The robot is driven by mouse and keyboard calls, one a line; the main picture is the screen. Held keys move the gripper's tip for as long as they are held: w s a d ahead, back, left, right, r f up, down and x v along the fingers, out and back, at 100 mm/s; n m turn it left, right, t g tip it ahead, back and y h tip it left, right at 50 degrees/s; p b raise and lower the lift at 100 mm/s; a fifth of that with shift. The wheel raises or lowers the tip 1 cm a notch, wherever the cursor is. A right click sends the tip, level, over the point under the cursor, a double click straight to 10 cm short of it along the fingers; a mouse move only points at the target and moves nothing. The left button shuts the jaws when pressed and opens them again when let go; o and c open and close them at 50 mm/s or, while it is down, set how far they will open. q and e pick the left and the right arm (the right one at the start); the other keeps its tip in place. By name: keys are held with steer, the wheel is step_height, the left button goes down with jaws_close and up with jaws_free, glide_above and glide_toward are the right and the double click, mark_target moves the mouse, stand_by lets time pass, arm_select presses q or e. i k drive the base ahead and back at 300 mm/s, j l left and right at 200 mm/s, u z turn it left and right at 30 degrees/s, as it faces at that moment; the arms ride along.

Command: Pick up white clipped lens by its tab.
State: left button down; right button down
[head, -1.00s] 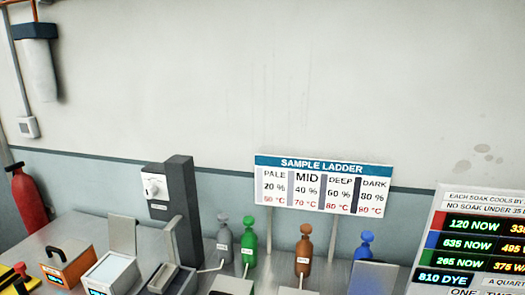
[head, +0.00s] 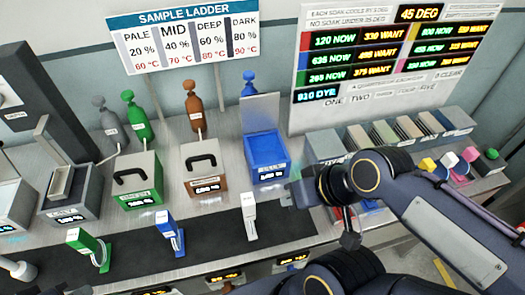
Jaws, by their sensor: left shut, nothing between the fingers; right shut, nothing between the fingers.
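The white clipped lens (head: 249,215) stands on the dark strip of the bench in the middle of the head view, with its pale tab upright. A blue clipped lens (head: 170,232) and a green one (head: 88,250) stand to its left. My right gripper (head: 291,195) shows as a small dark end a little right of the white lens. It is shut and empty, apart from the lens in the picture. My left gripper cannot be made out; a dark part of my arm crosses the bottom edge.
Behind the lenses stand a green-fronted bath (head: 138,180), a brown one (head: 204,170) and an open blue one (head: 266,155). Bottles stand behind them. A sample rack (head: 330,147) lies behind my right arm. The dark strip (head: 210,238) is bare between the lenses.

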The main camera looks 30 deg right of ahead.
mark_target(249, 215)
steer(key=k+z, duration=0.35)
steer(key=k+l+z, duration=0.15)
steer(key=k+z, duration=0.2)
steer(key=j+z, duration=0.25)
steer(key=z, duration=0.25)
steer(key=j+z, duration=0.3)
steer(key=z, duration=0.2)
steer(key=j+z, duration=0.25)
steer(key=z, duration=0.25)
steer(key=k+j+z, duration=0.1)
steer(key=z, duration=0.4)
steer(key=k+j, duration=0.25)
steer(key=j, duration=0.2)
